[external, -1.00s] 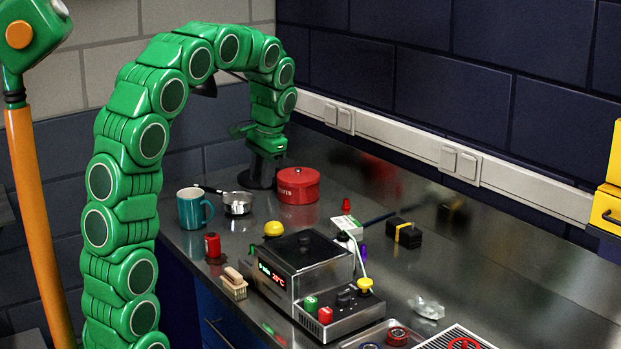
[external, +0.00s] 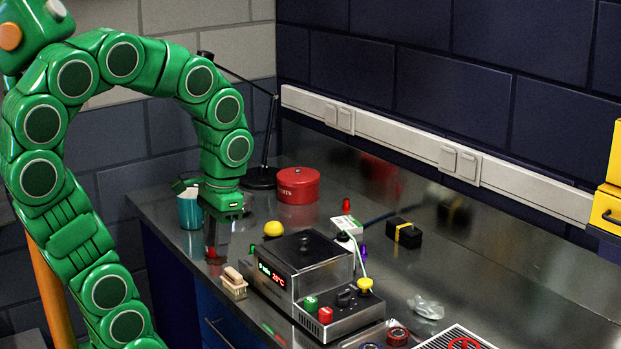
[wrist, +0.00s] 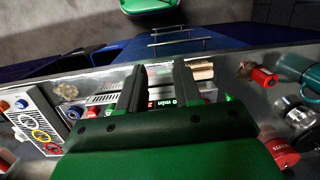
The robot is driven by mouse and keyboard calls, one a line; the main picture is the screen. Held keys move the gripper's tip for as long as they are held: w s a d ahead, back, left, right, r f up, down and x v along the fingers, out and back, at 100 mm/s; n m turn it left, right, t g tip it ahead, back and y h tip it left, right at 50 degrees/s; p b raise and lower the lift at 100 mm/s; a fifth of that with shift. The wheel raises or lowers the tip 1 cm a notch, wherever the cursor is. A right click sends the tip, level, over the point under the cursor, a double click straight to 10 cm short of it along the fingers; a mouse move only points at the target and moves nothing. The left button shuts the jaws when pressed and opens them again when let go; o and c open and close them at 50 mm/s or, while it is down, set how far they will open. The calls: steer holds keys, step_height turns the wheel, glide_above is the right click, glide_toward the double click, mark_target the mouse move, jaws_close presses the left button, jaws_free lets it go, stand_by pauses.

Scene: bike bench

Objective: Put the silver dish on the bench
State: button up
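I cannot make out a plain silver dish with certainty. The nearest match is a small shiny metal pan (wrist: 298,113) at the right of the wrist view, beside the teal mug (wrist: 302,72). In the external view my arm hides the pan; the mug (external: 191,212) shows just left of my gripper (external: 217,238). My gripper hangs pointing down over the bench's left end, near the red can (external: 212,256). In the wrist view its two dark fingers (wrist: 158,92) stand apart with nothing held between them.
The bench (external: 400,262) holds an oven-like device (external: 303,270), a red lidded pot (external: 298,185), a yellow ball (external: 273,229), a brush (external: 234,282), a black box with a yellow band (external: 404,232) and crumpled clear plastic (external: 427,307). Bare metal shows at the right.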

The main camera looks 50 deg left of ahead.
steer(key=s+d+f, duration=0.1)
steer(key=s+d, duration=0.2)
steer(key=s, duration=0.3)
steer(key=shift+s+d+f+m, duration=0.2)
steer(key=shift+s+f+m, duration=0.05)
steer(key=shift+f+m, duration=0.05)
